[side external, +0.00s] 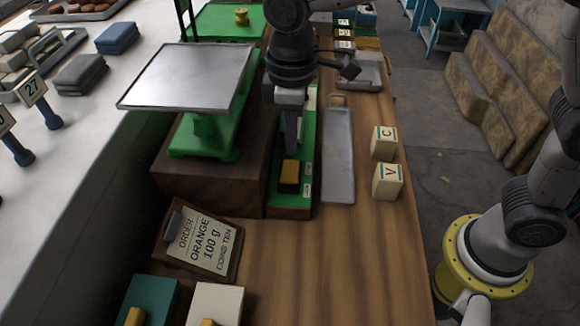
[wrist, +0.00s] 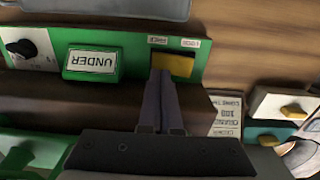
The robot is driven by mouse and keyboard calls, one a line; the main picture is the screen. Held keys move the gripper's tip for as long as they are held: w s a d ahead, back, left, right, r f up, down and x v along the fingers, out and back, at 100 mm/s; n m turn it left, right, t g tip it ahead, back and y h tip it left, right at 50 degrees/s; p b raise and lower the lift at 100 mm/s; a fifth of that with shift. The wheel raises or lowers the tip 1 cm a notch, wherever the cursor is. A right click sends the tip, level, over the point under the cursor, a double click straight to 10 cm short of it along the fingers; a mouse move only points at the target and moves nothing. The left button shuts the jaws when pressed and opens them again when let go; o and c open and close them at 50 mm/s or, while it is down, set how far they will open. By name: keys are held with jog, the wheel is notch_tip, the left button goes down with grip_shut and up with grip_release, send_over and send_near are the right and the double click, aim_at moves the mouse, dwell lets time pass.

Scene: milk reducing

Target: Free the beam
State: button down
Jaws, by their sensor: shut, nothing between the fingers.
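A green panel (side external: 277,195) on a dark wooden base carries a yellow-and-black sliding block (side external: 289,172), with two small white labels on its right side. The block also shows in the wrist view (wrist: 175,64), where the labels are too small to read surely. A green balance with a wide silver pan (side external: 190,75) stands on a dark wooden block to the left. My gripper (side external: 291,152) points down, shut and empty, just behind the yellow block. In the wrist view its fingertips (wrist: 161,74) overlap the block's left edge; I cannot tell whether they touch.
A green "UNDER" sign (wrist: 92,64) and a black knob (wrist: 20,48) are on the panel. A grey metal tray (side external: 338,150) and letter cubes C (side external: 383,142) and V (side external: 387,182) stand right. An order board (side external: 200,240) is in front. The bench's front right is clear.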

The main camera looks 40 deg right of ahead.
aim_at(292, 163)
jog(key=shift+r, duration=1.95)
jog(key=s+d+r+m+t, duration=0.4)
jog(key=d+r, duration=0.4)
jog(key=d, duration=0.6)
jog(key=s+d+f+m, duration=0.2)
jog(key=s+d+f, duration=0.1)
jog(key=s, duration=0.4)
jog(key=s+d+f+m+t, duration=0.1)
jog(key=s+d+f+m, duration=0.2)
jog(key=s, duration=0.4)
jog(key=shift+s+d+f+t, duration=0.15)
jog(key=shift+d+f+t, duration=0.15)
jog(key=shift+d+f, duration=0.35)
